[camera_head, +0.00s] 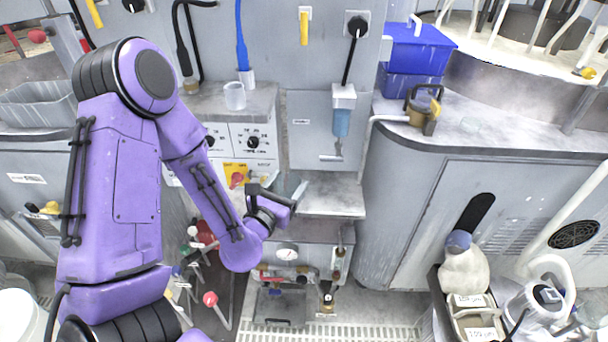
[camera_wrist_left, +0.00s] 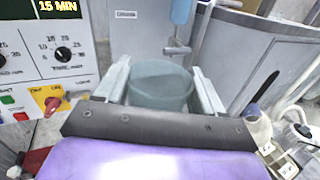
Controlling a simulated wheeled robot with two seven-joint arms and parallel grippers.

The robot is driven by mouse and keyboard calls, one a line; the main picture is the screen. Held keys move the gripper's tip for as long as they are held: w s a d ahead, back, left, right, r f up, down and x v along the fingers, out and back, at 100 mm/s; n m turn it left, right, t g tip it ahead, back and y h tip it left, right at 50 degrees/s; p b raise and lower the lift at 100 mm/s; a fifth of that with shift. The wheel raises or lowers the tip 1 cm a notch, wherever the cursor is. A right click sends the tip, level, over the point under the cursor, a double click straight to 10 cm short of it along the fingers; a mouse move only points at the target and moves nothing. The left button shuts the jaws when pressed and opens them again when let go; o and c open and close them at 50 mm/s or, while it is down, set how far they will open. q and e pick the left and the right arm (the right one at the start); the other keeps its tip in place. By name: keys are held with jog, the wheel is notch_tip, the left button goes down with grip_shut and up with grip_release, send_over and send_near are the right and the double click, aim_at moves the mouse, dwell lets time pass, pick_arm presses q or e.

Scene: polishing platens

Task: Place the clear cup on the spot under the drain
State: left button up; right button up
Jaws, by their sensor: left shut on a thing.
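My left gripper (camera_head: 287,190) is shut on a clear cup, which shows between its two fingers in the left wrist view (camera_wrist_left: 160,84). In the head view the gripper and arm hide much of this cup. The drain (camera_head: 338,150) is a small tap below a blue filter (camera_head: 342,122) on the grey panel. It also shows in the left wrist view (camera_wrist_left: 176,46), beyond the cup and slightly to its right. Under the drain is a bare grey ledge (camera_head: 335,198). The held cup is to the left of the drain. My right gripper is not in view.
Another clear cup (camera_head: 235,96) stands on the upper ledge below a blue hose. A control panel with knobs and a red switch (camera_head: 237,179) is left of the gripper. A grey cabinet (camera_head: 400,215) stands to the right. A gauge (camera_head: 287,252) is below the ledge.

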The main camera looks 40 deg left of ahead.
pick_arm(q)
jog(key=f+b, duration=0.2)
jog(key=w+f+b, duration=0.1)
jog(key=f+b, duration=0.2)
jog(key=shift+w+d+f+b, duration=0.2)
jog(key=shift+d+f+b, duration=0.15)
jog(key=w+f+b, duration=0.1)
jog(key=w, duration=0.6)
jog(key=w+f+b, duration=0.1)
jog(key=w+b, duration=0.1)
jog(key=w, duration=0.5)
jog(key=w+f+b, duration=0.1)
jog(key=w, duration=0.7)
jog(key=shift+w+b, duration=0.1)
jog(key=shift+b, duration=0.25)
jog(key=shift+w+a, duration=0.1)
jog(key=shift+w, duration=0.25)
jog(key=shift+w+f, duration=0.1)
jog(key=shift+f, duration=0.15)
notch_tip(320, 180, down, 3)
jog(key=shift+f, duration=0.1)
jog(key=o, duration=1.1)
jog(key=shift+f, duration=0.1)
